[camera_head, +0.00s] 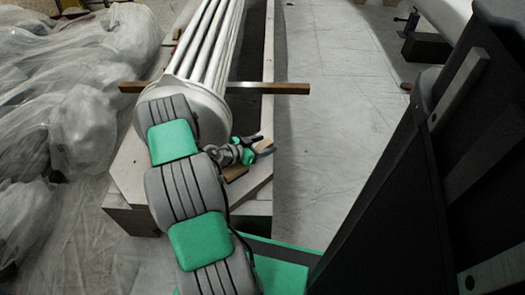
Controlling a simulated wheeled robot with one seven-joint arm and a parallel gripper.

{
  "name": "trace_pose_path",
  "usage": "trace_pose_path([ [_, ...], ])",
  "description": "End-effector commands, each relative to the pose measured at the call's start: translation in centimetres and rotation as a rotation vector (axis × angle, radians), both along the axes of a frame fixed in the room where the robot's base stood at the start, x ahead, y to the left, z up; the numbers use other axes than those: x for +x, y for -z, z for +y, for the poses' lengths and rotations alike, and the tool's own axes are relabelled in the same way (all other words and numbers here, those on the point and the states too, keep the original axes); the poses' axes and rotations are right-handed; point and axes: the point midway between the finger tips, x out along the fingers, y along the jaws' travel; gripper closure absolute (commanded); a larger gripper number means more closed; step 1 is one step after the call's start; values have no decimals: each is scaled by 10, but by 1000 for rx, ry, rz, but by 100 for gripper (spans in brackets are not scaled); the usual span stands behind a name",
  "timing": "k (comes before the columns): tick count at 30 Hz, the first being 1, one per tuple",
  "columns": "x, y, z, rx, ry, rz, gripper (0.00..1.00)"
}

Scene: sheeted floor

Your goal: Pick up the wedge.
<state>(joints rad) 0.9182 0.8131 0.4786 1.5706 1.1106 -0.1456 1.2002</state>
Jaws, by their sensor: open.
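My gripper (262,147) is small in the view, at the end of my grey and green arm, over the right edge of a pale block-like base. Its dark fingers are apart. A small tan wooden piece, which looks like the wedge (235,172), lies on the base just below and left of the fingers, partly hidden by my arm. A lighter tan patch shows right at the fingers; I cannot tell whether it is a separate piece or part of the base. No contact can be made out.
A white fluted column (205,45) lies along the base, with a wooden bar (285,88) sticking out to the right. Crumpled clear plastic sheeting (75,120) fills the left. The sheeted floor (325,130) right of the base is clear. A dark block (425,45) stands at the back right.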

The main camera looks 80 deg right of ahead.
Motion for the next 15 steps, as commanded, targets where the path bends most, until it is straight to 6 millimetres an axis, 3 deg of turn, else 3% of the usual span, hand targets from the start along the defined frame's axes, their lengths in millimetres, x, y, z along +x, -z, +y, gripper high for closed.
trace_pose_path([
  [4,2,-1,1,0,-2,0,42],
  [15,2,-1,1,0,-2,0,72],
])
